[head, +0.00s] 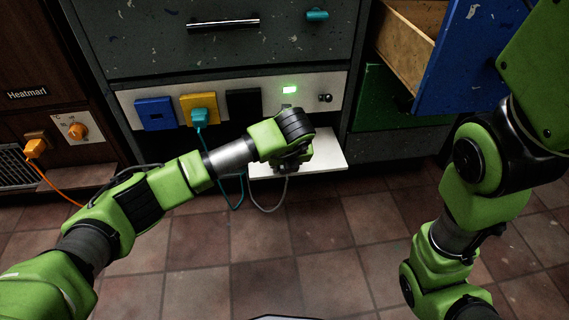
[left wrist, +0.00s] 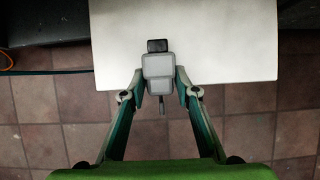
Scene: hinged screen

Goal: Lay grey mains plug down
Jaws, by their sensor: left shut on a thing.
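The grey plug (left wrist: 158,68) is between the fingers of my left gripper (left wrist: 158,86), which is shut on it. In the left wrist view its dark end points toward the white shelf and its cable end toward me. Whether the plug touches the shelf, I cannot tell. In the head view my left gripper (head: 292,158) is over the white shelf (head: 328,152) and hides the plug. A grey cable (head: 264,207) hangs below it. My right arm shows at the right, but its gripper is out of view.
An orange plug (head: 37,147) is at the left. A blue-fronted drawer (head: 470,55) stands open at the right.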

